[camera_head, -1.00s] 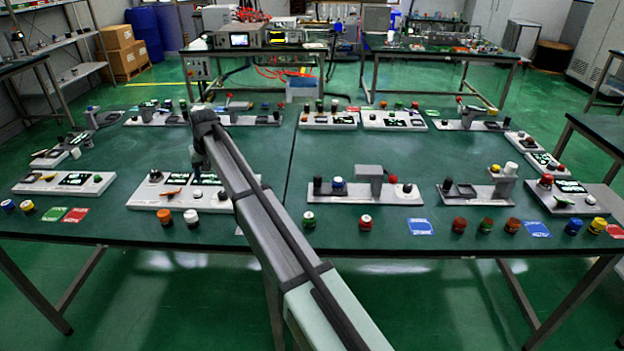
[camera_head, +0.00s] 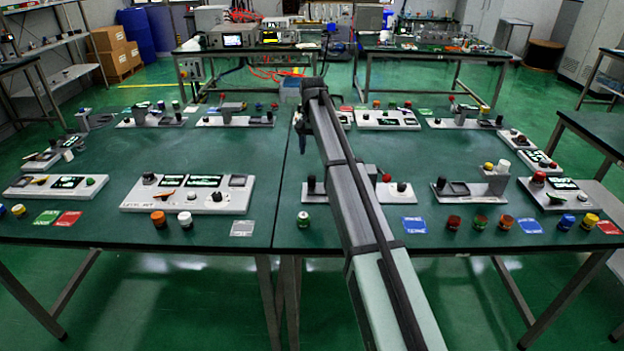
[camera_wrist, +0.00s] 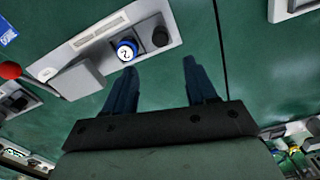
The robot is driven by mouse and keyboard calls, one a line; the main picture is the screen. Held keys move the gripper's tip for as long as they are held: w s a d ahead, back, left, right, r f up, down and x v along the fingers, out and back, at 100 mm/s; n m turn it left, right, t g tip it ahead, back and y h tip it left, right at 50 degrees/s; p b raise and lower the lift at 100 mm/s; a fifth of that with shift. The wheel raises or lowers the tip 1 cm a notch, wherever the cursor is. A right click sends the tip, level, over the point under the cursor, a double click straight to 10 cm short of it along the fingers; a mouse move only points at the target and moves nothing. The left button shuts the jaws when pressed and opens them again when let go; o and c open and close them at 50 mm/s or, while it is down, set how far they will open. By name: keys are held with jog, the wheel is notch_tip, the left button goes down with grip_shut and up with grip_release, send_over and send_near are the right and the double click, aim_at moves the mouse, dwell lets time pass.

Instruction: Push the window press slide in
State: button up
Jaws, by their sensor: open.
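The frames do not label the window press. The white panel at the front middle of the table (camera_head: 318,199) carries a black knob (camera_head: 312,184), and my arm hides much of it. I cannot make out which part is the slide. My gripper (camera_wrist: 160,66) is open and empty over bare green table, beside this panel and apart from it.
A long white panel (camera_head: 135,197) stands to the left, and another panel with a grey upright block (camera_head: 497,177) stands to the right. Loose coloured caps line the front edge. A back row of panels stands behind. The table middle is clear.

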aim_at(312, 176)
notch_tip(312, 176, down, 13)
jog(key=shift+r, duration=0.15)
dwell(0.4)
grip_shut()
dwell(0.5)
